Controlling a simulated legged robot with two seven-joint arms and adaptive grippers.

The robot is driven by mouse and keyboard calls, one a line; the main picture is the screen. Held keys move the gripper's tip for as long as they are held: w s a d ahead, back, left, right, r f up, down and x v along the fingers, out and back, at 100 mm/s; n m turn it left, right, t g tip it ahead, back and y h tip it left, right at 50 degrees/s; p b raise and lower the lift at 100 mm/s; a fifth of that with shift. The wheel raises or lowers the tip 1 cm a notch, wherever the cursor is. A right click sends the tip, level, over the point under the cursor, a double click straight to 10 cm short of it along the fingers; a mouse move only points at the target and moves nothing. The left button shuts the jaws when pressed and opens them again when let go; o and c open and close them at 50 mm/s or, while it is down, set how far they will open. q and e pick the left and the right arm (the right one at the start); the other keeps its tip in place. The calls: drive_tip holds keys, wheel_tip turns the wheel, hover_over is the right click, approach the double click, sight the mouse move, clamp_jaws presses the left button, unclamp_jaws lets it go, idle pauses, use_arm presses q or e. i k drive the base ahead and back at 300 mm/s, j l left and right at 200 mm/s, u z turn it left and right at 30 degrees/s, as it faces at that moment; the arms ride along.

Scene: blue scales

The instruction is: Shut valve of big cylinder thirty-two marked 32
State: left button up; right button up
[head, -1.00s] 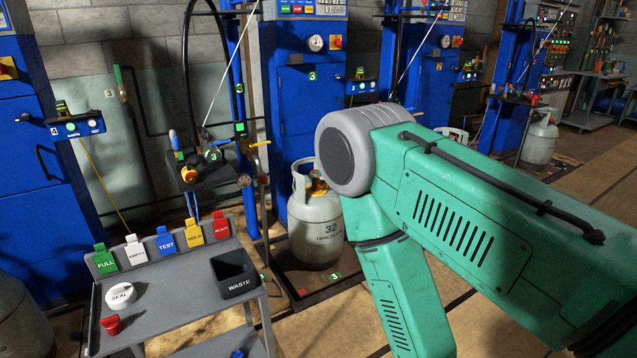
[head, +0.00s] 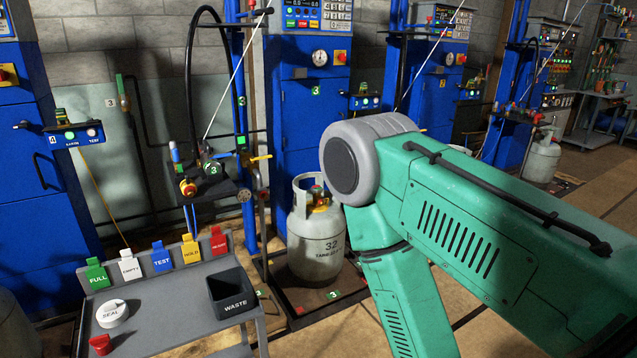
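The big cylinder marked 32 (head: 314,247) stands upright on the dark scale platform of station 3, a grey-white body with a collar at its top. Its valve (head: 318,196) shows inside the collar as a small red and yellow part; whether it is open or shut cannot be told. My green arm comes in from the right and passes in front of the space just right of the cylinder. Neither gripper is in view; the forearm runs out of the bottom of the picture.
A grey cart (head: 180,301) at the lower left carries coloured tags, a white seal tub (head: 112,313), a red item (head: 101,344) and a black waste bin (head: 232,293). A blue post (head: 241,150) and blue cabinet (head: 313,120) stand behind. Open floor lies at right.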

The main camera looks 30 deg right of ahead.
sight(316, 188)
drive_tip(key=i+l, duration=0.3)
drive_tip(key=l, duration=0.3)
drive_tip(key=i+l, duration=0.25)
drive_tip(key=l, duration=0.3)
drive_tip(key=i+l, duration=0.3)
drive_tip(key=l, duration=0.3)
drive_tip(key=i+l, duration=0.25)
drive_tip(key=l, duration=0.3)
drive_tip(key=i+l, duration=0.3)
drive_tip(key=l, duration=0.3)
drive_tip(key=i+l+z, duration=0.1)
drive_tip(key=i+l, duration=0.2)
drive_tip(key=l, duration=0.3)
drive_tip(key=i+l, duration=0.3)
drive_tip(key=l, duration=0.25)
drive_tip(key=i+l, duration=0.3)
drive_tip(key=l, duration=0.25)
